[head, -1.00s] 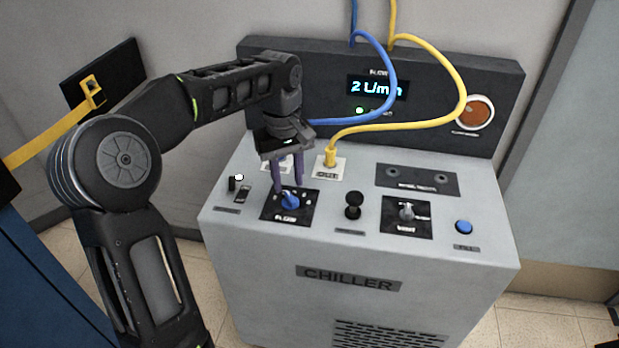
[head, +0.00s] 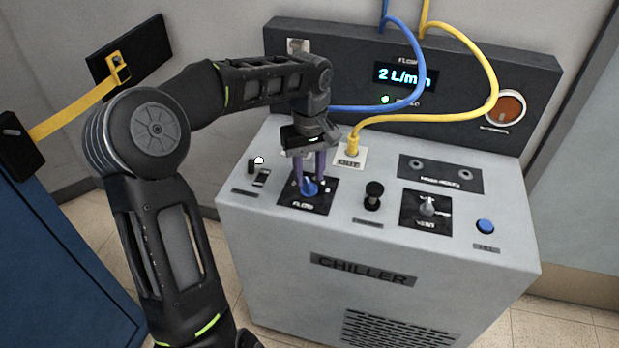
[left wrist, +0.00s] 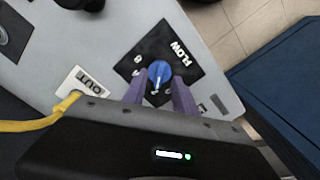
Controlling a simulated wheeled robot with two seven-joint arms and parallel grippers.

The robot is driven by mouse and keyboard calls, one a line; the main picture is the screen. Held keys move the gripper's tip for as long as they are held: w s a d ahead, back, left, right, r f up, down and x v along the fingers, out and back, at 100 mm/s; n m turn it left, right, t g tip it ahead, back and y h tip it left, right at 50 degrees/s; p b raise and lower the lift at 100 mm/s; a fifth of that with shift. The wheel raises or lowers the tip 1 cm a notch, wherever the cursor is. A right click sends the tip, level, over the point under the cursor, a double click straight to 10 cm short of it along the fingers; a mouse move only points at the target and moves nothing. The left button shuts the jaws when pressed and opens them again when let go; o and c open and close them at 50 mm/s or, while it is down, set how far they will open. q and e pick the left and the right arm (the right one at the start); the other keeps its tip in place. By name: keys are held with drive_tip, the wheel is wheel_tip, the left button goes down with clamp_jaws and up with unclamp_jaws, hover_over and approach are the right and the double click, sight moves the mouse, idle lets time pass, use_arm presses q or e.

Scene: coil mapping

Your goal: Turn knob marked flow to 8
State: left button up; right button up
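The flow knob (head: 309,187) is a blue dial on a black plate marked FLOW on the chiller's top, at the left. It also shows in the left wrist view (left wrist: 160,73), with a pale pointer mark. My left gripper (head: 309,170) points down over it. Its purple fingers (left wrist: 160,88) stand apart on either side of the knob's near edge in the left wrist view, with small gaps seeming to show. Contact is unclear. The fingers partly hide the dial numbers. The display (head: 405,77) reads 2 L/min. My right gripper is out of view.
A black knob (head: 374,195), a grey selector (head: 428,206) and a blue button (head: 486,226) stand right of the flow knob. A small switch (head: 262,178) is at its left. A yellow hose (head: 440,117) and a blue hose (head: 375,109) loop behind the gripper.

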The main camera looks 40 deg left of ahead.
use_arm(q)
drive_tip(key=shift+f, duration=1.05)
drive_tip(key=shift+c, duration=0.3)
clamp_jaws()
